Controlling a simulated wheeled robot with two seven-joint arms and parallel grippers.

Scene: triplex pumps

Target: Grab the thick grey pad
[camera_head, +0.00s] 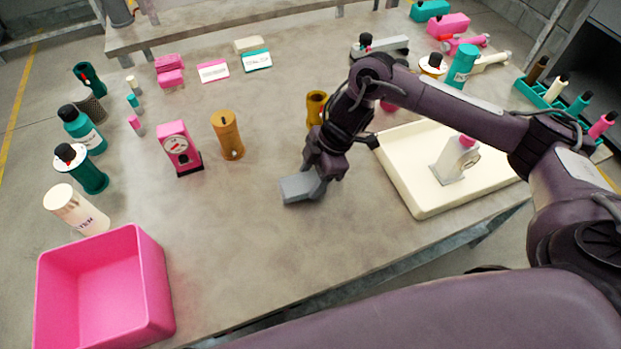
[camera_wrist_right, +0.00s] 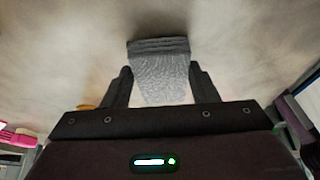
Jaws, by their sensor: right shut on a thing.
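The thick grey pad (camera_head: 299,187) is at the middle of the table in the head view, at the tip of my right arm. My right gripper (camera_head: 318,180) is shut on it. In the right wrist view the grey pad (camera_wrist_right: 160,72) lies between the two dark fingers of my right gripper (camera_wrist_right: 160,88), with its layered far edge sticking out past the fingertips. I cannot tell whether the pad touches the tabletop. My left gripper is not in view.
A cream tray (camera_head: 408,190) holding a white and pink device (camera_head: 455,158) is right of my right gripper. A brown cylinder (camera_head: 228,135) and a pink scale (camera_head: 179,148) stand to the left. A pink bin (camera_head: 150,285) is at the front left. The table front is clear.

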